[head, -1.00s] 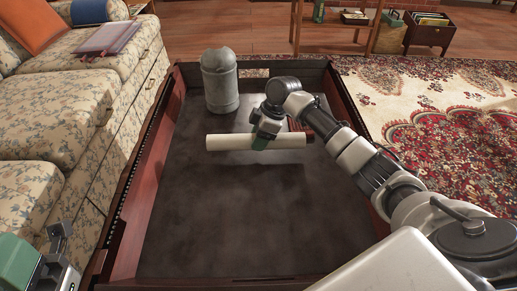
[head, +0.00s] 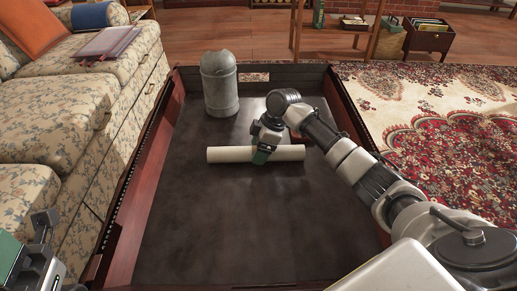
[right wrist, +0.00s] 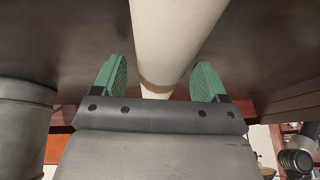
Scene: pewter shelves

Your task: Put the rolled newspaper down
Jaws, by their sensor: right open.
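The rolled newspaper (head: 228,154) is a pale cream tube lying crosswise on the dark top of the low table (head: 215,220). It also shows in the right wrist view (right wrist: 175,35), running lengthwise between the fingers. My right gripper (head: 262,153) is at the middle of the roll. In the right wrist view its green finger pads (right wrist: 160,80) stand apart on both sides of the roll, with gaps visible. My left gripper (head: 48,240) is only partly in view at the lower left, away from the roll; its jaw opening is unclear.
A grey domed canister (head: 219,84) stands at the table's back left; it appears at the left in the right wrist view (right wrist: 22,120). Raised dark red wooden edges (head: 150,180) border the table. A floral sofa (head: 50,120) is left. The table's front is clear.

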